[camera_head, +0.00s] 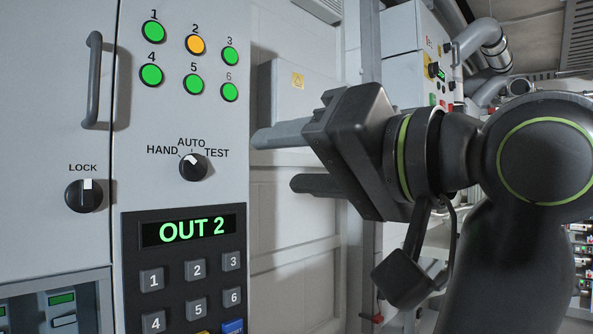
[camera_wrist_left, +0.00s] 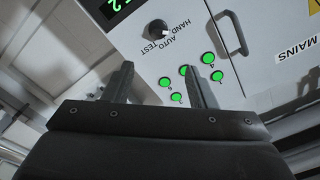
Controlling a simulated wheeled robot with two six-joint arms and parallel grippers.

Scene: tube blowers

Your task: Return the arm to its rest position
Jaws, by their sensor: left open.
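My left gripper (camera_head: 270,160) is in the right half of the head view, with its two dark fingers pointing left toward the grey control cabinet. The fingers are apart with nothing between them. They appear clear of the cabinet front (camera_head: 225,125), to the right of its lamps and selector. In the left wrist view the same open fingers (camera_wrist_left: 158,72) show against the cabinet, one overlapping the lamp area in the picture. My right gripper is not in view.
The cabinet carries a HAND/AUTO/TEST selector (camera_head: 193,167), a LOCK knob (camera_head: 84,196), a door handle (camera_head: 93,80), a keypad (camera_head: 195,290) and a display (camera_head: 192,231) reading OUT 2. Lamp 2 (camera_head: 195,45) is orange; the others are green. A wall box (camera_head: 298,85) stands behind my gripper.

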